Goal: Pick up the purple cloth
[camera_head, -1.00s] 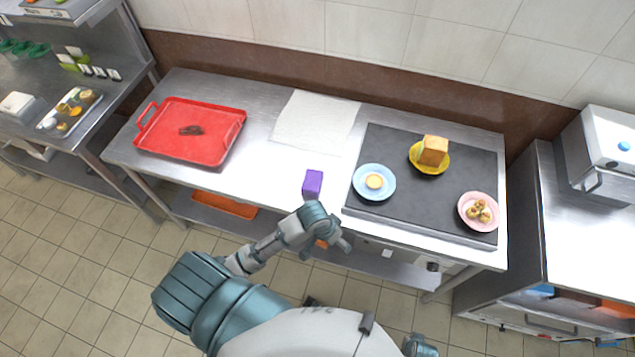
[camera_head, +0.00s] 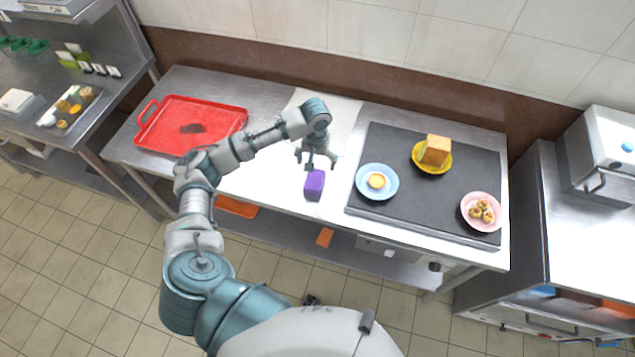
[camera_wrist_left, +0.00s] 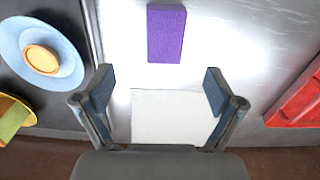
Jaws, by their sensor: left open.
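The purple cloth (camera_head: 314,186) is a small folded block lying on the steel table near its front edge, left of the blue plate. My left gripper (camera_head: 317,164) is open and empty, above the table just behind the cloth. In the left wrist view the purple cloth (camera_wrist_left: 166,35) lies beyond the open fingertips of the left gripper (camera_wrist_left: 158,82), roughly centred between them and apart from them. My right gripper is not in view.
A dark griddle (camera_head: 395,203) right of the cloth bears a blue plate (camera_head: 363,190), a yellow plate (camera_head: 418,164) and a pink plate (camera_head: 468,214). A red tray (camera_head: 160,143) lies left. A white sheet (camera_head: 345,112) lies behind the gripper.

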